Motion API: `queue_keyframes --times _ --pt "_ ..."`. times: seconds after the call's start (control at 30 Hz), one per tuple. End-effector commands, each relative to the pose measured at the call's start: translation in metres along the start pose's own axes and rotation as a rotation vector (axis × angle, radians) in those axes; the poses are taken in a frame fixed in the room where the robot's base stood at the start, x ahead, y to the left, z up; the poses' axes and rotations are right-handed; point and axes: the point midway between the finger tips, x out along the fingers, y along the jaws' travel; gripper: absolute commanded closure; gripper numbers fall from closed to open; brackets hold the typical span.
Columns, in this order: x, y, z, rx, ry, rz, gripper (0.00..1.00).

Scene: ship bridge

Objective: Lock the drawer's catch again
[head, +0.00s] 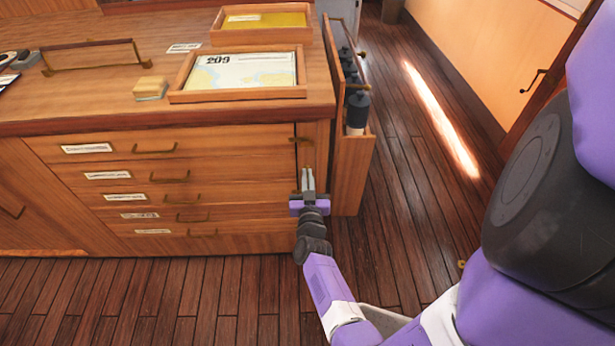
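The wooden chest has several shallow drawers (225,149), each with a brass handle and a white label. Their fronts look about flush with the chest. A small brass fitting (303,139), perhaps a catch, sits at the right end of the top drawer. More brass shows beside my gripper (308,172), lower on the right post; I cannot tell its position. My gripper is in front of this post, fingers pointing toward it and close together. Whether they touch or grip anything is unclear. The gripper hides part of the post and the lower drawers' right ends.
On the chest top are a framed chart tray (176,95), a second tray (217,38), a sponge-like block (150,90) and a brass rail (92,68). An open side rack (350,176) with dark bottles (357,108) stands just right of the gripper. Plank floor (410,230) lies clear beyond it.

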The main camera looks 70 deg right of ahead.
Motion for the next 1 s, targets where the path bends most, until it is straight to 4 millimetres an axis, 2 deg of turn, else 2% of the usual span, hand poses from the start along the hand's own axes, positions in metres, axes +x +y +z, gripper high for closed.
queue_keyframes --times 0.27,0.47,1.0 --pt "0.0020 0.0000 -0.0012 0.024 0.004 -0.003 1.00" --pt "0.0023 -0.0003 -0.0009 0.117 0.005 -0.005 1.00" --pt "0.0035 0.0003 -0.0028 0.601 0.006 -0.010 1.00"
